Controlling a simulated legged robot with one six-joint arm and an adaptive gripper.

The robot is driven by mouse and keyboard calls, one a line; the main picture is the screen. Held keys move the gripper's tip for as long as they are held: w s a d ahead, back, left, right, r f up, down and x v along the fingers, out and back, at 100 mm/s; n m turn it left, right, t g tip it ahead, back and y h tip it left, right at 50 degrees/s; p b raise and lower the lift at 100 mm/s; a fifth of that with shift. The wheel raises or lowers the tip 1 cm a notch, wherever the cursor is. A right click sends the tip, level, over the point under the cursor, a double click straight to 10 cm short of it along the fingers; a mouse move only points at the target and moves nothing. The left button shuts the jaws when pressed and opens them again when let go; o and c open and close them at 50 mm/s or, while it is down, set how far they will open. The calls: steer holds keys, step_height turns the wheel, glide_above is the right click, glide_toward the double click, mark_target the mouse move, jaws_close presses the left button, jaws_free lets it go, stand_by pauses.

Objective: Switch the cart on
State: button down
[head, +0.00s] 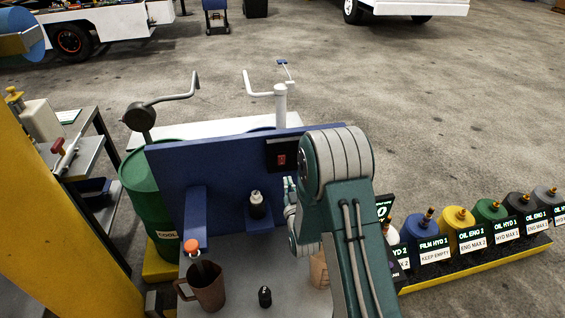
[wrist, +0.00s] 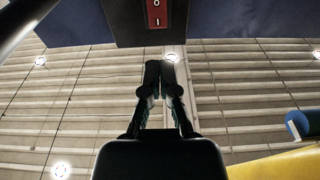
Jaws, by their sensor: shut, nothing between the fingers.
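The cart has an upright blue panel (head: 225,165) with a grey top (head: 240,285). A black box with a red rocker switch (head: 281,160) sits at the panel's upper right. In the wrist view the red switch (wrist: 157,12) shows at the top edge, with O and I marks. My gripper (wrist: 160,68) is shut and empty, its fingertips a little below the switch box in that view and apart from it. In the head view my gripper (head: 290,190) is mostly hidden behind my arm, below the switch box. I cannot tell which way the rocker is pressed.
A green drum (head: 150,195) stands left. Several labelled oil cans (head: 470,232) stand right on a yellow-edged rack. Open floor lies behind.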

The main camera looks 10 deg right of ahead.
mark_target(281, 157)
steer(key=w, duration=0.5)
steer(key=w+r, duration=0.1)
steer(key=w, duration=0.2)
steer(key=shift+w+r, duration=0.1)
steer(key=shift+w, duration=0.1)
steer(key=shift+w+r+g, duration=0.15)
steer(key=shift+w+g, duration=0.1)
steer(key=shift+g, duration=0.05)
steer(key=shift+s, duration=0.1)
